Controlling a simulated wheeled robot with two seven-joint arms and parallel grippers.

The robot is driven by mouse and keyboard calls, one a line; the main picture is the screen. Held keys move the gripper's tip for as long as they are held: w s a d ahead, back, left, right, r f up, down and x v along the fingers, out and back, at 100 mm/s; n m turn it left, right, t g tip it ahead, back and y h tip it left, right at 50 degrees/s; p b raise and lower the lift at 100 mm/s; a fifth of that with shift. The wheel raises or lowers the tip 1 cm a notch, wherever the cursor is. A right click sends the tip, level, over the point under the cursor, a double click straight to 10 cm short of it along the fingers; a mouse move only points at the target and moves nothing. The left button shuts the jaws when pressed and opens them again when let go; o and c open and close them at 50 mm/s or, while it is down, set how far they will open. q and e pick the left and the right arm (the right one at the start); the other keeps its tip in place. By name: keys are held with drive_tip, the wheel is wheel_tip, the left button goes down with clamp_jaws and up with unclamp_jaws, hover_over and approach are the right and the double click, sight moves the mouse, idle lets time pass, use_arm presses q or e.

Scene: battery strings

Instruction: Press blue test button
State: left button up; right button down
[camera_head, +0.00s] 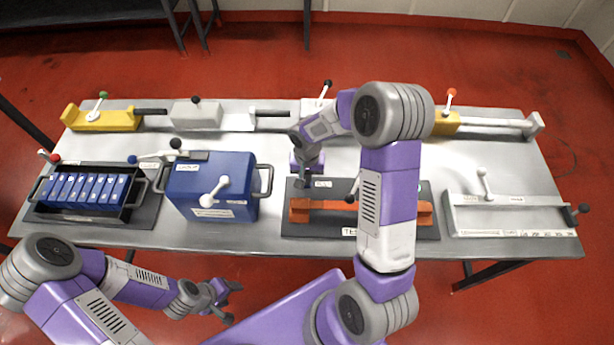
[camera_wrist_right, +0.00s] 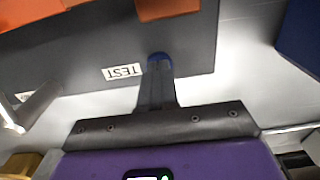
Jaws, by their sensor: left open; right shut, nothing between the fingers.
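The blue test button (camera_wrist_right: 160,57) shows in the right wrist view beside a white TEST label (camera_wrist_right: 122,72) on a dark grey plate. My right gripper (camera_wrist_right: 160,75) is shut and empty, with its fingertips right at the button and partly hiding it; I cannot tell whether they touch. In the head view my right gripper (camera_head: 304,178) is over the left back corner of the dark test plate (camera_head: 335,226), and the button is hidden there. My left gripper (camera_head: 226,301) is open and empty, in front of the table.
An orange holder (camera_head: 330,212) lies on the test plate, partly behind my right arm. A blue box (camera_head: 240,208) with handles stands left of it, then a black tray (camera_head: 128,214) of blue cells. A grey lever fixture (camera_head: 515,218) is at right. Yellow and grey fixtures line the back.

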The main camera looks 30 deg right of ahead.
drive_tip(key=shift+s+f, duration=0.15)
drive_tip(key=shift+f, duration=0.05)
drive_tip(key=shift+r, duration=0.25)
wheel_tip(320, 180, up, 4)
drive_tip(key=p, duration=0.3)
drive_tip(key=shift+r, duration=0.2)
wheel_tip(320, 180, up, 9)
drive_tip(key=p, duration=0.1)
drive_tip(key=shift+r, duration=0.15)
